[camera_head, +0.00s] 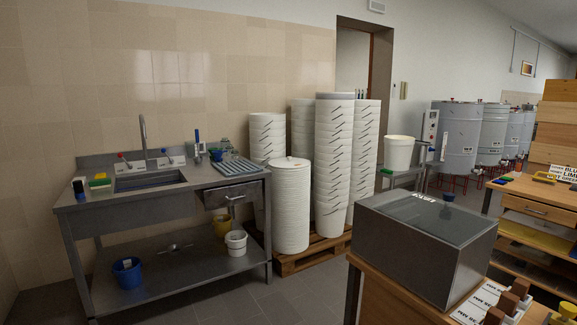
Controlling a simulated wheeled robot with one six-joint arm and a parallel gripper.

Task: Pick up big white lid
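My gripper is not in view.
The stacks stand on a wooden pallet (308,256). A steel sink table (110,207) is at the left, with a blue bucket (127,271) on its lower shelf. A grey glass-topped box (425,240) sits on a wooden bench at front right. Floor shows between them.

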